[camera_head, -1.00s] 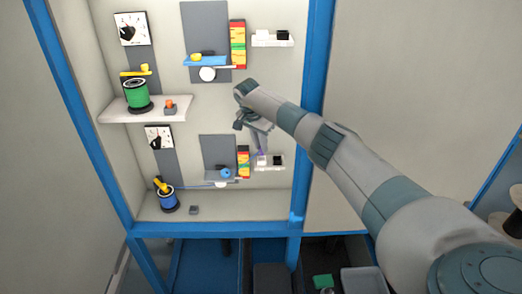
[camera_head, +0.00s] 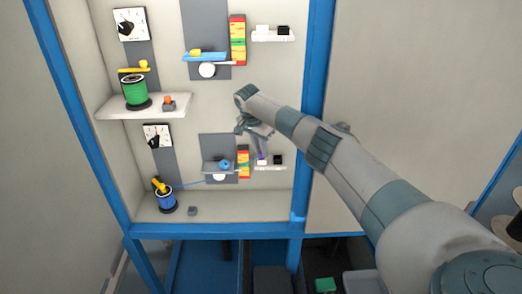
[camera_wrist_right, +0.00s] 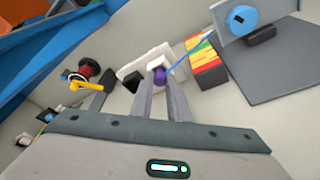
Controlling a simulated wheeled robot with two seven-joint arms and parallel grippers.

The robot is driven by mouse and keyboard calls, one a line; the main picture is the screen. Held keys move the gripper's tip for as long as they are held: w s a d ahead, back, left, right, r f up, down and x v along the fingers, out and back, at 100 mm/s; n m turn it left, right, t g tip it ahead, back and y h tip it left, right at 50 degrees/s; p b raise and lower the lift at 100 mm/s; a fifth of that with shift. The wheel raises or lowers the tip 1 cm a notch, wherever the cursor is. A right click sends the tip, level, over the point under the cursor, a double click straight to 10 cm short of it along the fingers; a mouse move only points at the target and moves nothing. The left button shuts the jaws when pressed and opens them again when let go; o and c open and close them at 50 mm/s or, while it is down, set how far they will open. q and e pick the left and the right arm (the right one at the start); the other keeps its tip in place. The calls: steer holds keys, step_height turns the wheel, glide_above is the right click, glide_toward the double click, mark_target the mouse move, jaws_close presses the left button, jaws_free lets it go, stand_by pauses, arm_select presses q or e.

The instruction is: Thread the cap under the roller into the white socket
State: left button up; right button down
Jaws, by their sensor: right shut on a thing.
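My right gripper (camera_wrist_right: 158,86) is shut on a purple cap (camera_wrist_right: 160,75) at the end of a blue cable (camera_wrist_right: 187,50). In the wrist view the cap is right in front of the white socket (camera_wrist_right: 154,61), touching or nearly so; how far it is in cannot be told. The black socket (camera_wrist_right: 132,79) is beside it. The head view shows the gripper (camera_head: 262,149) reaching down to the lower white bracket (camera_head: 270,167). The cable runs from the blue spool (camera_head: 166,203) past the blue roller (camera_head: 225,165); its exact path at the roller is unclear. My left gripper is out of view.
A striped red, yellow and green block (camera_head: 243,163) stands between roller and bracket. A matching upper set has a green spool (camera_head: 135,92) and an upper white bracket (camera_head: 272,36). A blue frame post (camera_head: 313,90) is close behind my right arm.

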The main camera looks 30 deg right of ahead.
steer(key=shift+f+b, duration=0.25)
steer(key=shift+b, duration=0.1)
stand_by(0.3)
steer(key=c, duration=1.6)
jaws_free()
steer(key=shift+r, duration=0.1)
steer(key=shift+a+r+b, duration=0.2)
steer(key=shift+r+b, duration=0.2)
steer(key=shift+r, duration=0.15)
steer(key=b+v, duration=0.5)
steer(key=v, duration=1.1)
steer(key=shift+a+b, duration=0.1)
steer(key=shift+b, duration=0.3)
steer(key=o, duration=1)
